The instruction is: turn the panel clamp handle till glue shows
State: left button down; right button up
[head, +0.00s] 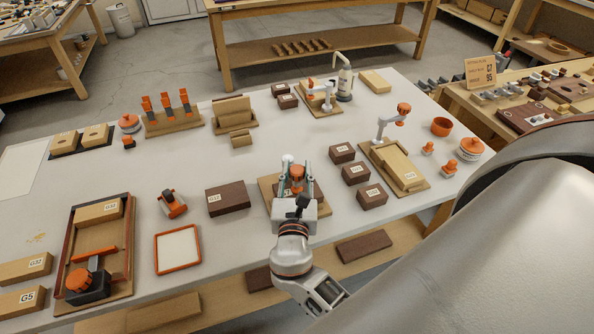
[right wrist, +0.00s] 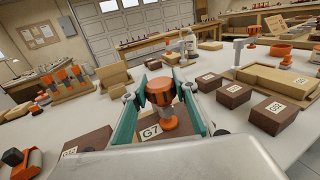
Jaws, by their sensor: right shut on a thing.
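My right gripper (head: 297,178) is shut on an orange handle (right wrist: 160,92) with a dark band around its middle. In the right wrist view its two teal fingers (right wrist: 158,100) stand on either side of this handle. The handle sits above a dark brown block marked G7 (right wrist: 150,131). In the head view the block and its light wooden base (head: 268,187) are partly covered by my gripper. The seam under the handle is mostly hidden, so I cannot tell whether glue shows. My left gripper is not in view.
A tray (head: 128,240) with an orange-knobbed clamp (head: 80,282) stands at the left. A brown block (head: 228,198) lies left of my gripper and several brown blocks (head: 371,195) lie right. A wooden panel on a board (head: 400,168) stands farther right. An orange-framed pad (head: 178,268) lies at the front.

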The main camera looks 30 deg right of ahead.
jog(key=shift+f, duration=0.1)
jog(key=o, duration=1.1)
